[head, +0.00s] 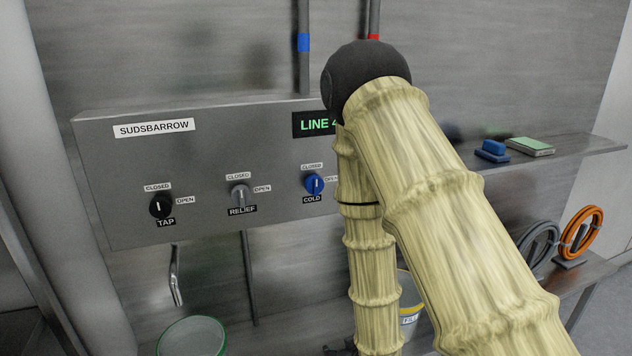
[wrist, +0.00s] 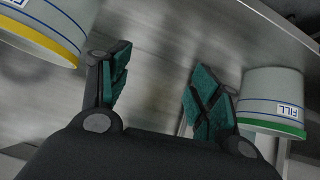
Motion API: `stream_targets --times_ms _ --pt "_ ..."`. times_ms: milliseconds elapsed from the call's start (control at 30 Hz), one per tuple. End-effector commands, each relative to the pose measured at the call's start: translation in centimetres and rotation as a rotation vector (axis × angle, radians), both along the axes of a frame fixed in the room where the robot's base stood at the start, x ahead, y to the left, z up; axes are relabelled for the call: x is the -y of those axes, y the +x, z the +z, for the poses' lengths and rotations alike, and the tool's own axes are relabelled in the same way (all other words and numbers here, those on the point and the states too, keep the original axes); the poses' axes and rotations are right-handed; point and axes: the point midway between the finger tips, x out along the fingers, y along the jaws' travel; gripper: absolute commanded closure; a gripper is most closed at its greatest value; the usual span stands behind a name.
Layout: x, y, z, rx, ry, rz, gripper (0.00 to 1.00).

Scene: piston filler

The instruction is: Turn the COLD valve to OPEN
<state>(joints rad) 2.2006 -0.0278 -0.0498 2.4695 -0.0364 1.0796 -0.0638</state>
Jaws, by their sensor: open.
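The COLD valve (head: 314,184) is a blue round knob on the grey panel in the head view. Its white mark stands upright, towards the CLOSED label (head: 312,166) above it. The OPEN label (head: 331,179) to its right is partly hidden by my arm. My gripper (wrist: 160,85) is open and empty in the wrist view, with its green-padded fingers apart between two buckets. It is below the panel, away from the knob. In the head view my gripper is mostly hidden at the bottom edge.
A green-banded bucket (wrist: 271,95) and a yellow-banded bucket (wrist: 45,25) flank my fingers. A shelf (head: 570,150) at right holds a blue brush (head: 492,151) and a sponge (head: 530,146). Hoses (head: 581,232) stand lower right.

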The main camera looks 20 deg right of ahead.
Motion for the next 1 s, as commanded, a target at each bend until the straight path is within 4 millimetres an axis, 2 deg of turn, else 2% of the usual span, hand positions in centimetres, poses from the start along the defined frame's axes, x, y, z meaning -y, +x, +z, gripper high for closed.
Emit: stream_targets --times_ms 33,233,400,533,600,733,867,1000 --pt "0.0 1.6 3.0 0.064 -0.009 0.009 0.37" --pt "-0.1 6.6 14.0 0.315 -0.045 0.045 0.37" --pt "-0.3 9.1 23.3 0.517 -0.078 0.072 0.37" --pt "-0.5 9.9 29.1 0.642 -0.099 0.086 0.37" --pt "-0.5 10.1 31.4 0.69 -0.107 0.091 0.37" --pt "-0.6 10.2 33.9 0.745 -0.117 0.098 0.37" --pt "-0.7 10.6 34.7 0.762 -0.121 0.1 0.37" --pt "-0.7 12.0 34.9 0.763 -0.12 0.1 0.37"
